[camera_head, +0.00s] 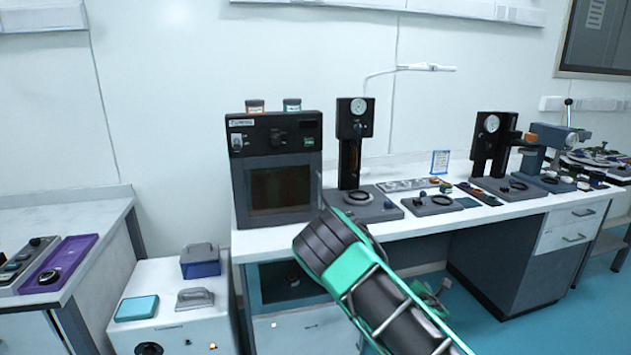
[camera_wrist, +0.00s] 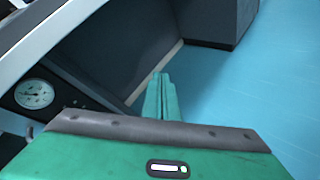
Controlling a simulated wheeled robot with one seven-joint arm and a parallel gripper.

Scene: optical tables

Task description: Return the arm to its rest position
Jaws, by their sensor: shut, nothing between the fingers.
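My arm, green and dark grey, reaches up from the lower right in the head view, in front of the long white bench (camera_head: 400,229). My gripper (camera_wrist: 162,84) shows in the wrist view as two green fingers shut together, with nothing between them. In the head view a green part of the gripper (camera_head: 432,298) shows beyond the arm, below the bench top; its fingertips are hard to make out there. In the wrist view the fingers appear over the floor beside dark cabinet panels, touching nothing that I can see.
A dark oven-like box (camera_head: 277,190) and gauge stands (camera_head: 355,130) stand on the bench. A low white cabinet (camera_head: 165,320) with small boxes is at the lower left, and a side table holds a purple tray (camera_head: 72,258). Blue floor (camera_head: 545,320) is clear at the right.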

